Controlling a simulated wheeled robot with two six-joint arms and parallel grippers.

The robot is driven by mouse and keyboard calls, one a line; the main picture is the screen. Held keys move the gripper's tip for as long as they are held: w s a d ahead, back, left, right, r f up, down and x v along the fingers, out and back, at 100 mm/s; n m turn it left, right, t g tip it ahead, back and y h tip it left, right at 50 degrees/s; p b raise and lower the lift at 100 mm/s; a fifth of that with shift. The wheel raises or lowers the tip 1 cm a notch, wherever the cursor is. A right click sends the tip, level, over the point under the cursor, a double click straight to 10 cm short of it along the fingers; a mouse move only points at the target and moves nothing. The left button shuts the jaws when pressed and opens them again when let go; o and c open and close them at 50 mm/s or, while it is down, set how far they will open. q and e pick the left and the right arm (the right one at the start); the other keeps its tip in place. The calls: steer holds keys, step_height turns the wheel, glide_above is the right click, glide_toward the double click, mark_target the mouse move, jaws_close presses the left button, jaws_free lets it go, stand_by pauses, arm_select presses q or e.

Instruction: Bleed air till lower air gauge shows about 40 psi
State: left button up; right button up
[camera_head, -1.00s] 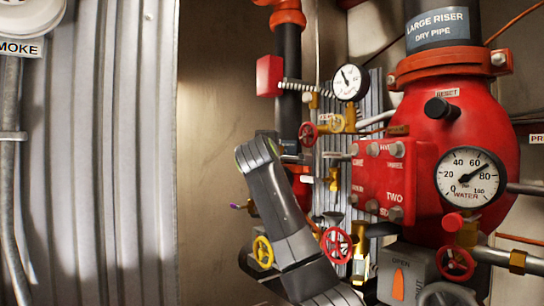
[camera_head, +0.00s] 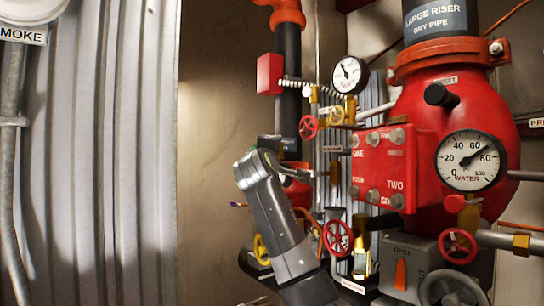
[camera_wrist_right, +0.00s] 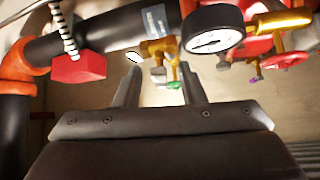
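An upper round gauge (camera_head: 350,75) stands left of the red riser; its needle points up and left, and its numbers are too small to read. In the right wrist view a large gauge (camera_wrist_right: 212,32) shows near the top, and a smaller white dial (camera_wrist_right: 133,57) shows beyond my fingers; I cannot tell which is the lower air gauge. Red handwheels (camera_head: 308,127) (camera_head: 337,237), a yellow handwheel (camera_head: 262,248) and brass valves sit on the piping. My right gripper (camera_wrist_right: 160,85) has its fingers apart with nothing between them, near the small brass piping. My left gripper is out of view.
The big red riser (camera_head: 465,105) and its bolted cover plate (camera_head: 385,170) fill the right. The water gauge (camera_head: 472,160) reads near 80. A red box (camera_head: 270,74) is beside a black pipe. Bare wall (camera_head: 215,150) is free on the left.

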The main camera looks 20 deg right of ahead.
steer(key=b+v, duration=1)
steer(key=v, duration=0.7)
steer(key=shift+s+b, duration=0.2)
steer(key=shift+b, duration=0.1)
steer(key=shift+a, duration=0.1)
